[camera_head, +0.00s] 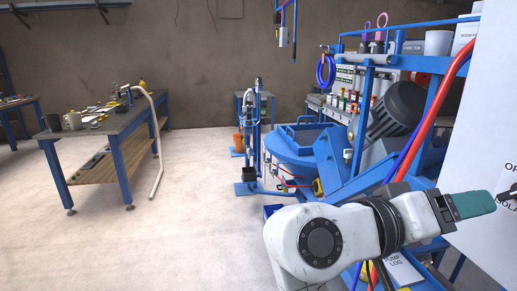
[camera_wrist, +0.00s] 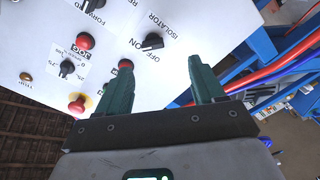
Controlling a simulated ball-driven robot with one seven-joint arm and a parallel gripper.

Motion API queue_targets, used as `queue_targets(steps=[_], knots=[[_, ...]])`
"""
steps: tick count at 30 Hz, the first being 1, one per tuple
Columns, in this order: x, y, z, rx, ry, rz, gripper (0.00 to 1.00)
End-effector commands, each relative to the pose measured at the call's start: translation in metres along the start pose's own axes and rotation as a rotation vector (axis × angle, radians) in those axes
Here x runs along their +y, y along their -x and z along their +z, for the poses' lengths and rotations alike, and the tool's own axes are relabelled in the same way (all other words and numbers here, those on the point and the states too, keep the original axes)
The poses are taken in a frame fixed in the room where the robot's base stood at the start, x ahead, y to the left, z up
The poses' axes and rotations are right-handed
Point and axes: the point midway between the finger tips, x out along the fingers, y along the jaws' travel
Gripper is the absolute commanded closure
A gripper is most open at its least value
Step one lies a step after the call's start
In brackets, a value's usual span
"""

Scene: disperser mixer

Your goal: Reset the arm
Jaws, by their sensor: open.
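My arm reaches across the lower right of the head view, and my gripper (camera_head: 472,204) points right toward a white panel (camera_head: 487,140) at the right edge. In the wrist view my gripper (camera_wrist: 163,80) has its two green fingers apart, with nothing held between them. Beyond the fingers is the panel face, with a black OFF/ON isolator knob (camera_wrist: 152,42), a red button (camera_wrist: 126,64) partly hidden by the left finger, a red emergency button (camera_wrist: 77,103) on yellow, and a red jog button (camera_wrist: 85,41). The gripper looks apart from the panel, though the exact gap is unclear.
A blue-framed mixer (camera_head: 303,145) with a dark motor (camera_head: 398,108) stands beside my arm. Red and blue hoses (camera_head: 433,105) run close above the arm. A workbench (camera_head: 112,135) stands at left. The pale floor (camera_head: 205,210) between is clear.

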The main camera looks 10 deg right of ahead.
Motion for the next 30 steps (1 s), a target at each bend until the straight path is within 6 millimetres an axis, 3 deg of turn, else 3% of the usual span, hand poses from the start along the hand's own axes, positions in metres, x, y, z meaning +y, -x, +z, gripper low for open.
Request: queue_targets(steps=[5, 8, 12, 16, 20, 24, 27, 30], knots=[[-0.059, -0.031, 0.041, 0.001, 0.095, -0.193, 0.32], [-0.103, -0.049, 0.083, -0.017, 0.164, -0.361, 0.32], [-0.155, -0.060, 0.152, -0.074, 0.251, -0.601, 0.32], [-0.189, -0.056, 0.224, -0.157, 0.320, -0.826, 0.32], [-0.206, -0.038, 0.299, -0.267, 0.374, -1.047, 0.32], [-0.207, -0.009, 0.367, -0.392, 0.409, -1.251, 0.32], [-0.202, 0.010, 0.399, -0.462, 0.417, -1.354, 0.32], [-0.198, 0.023, 0.417, -0.505, 0.421, -1.419, 0.32]])
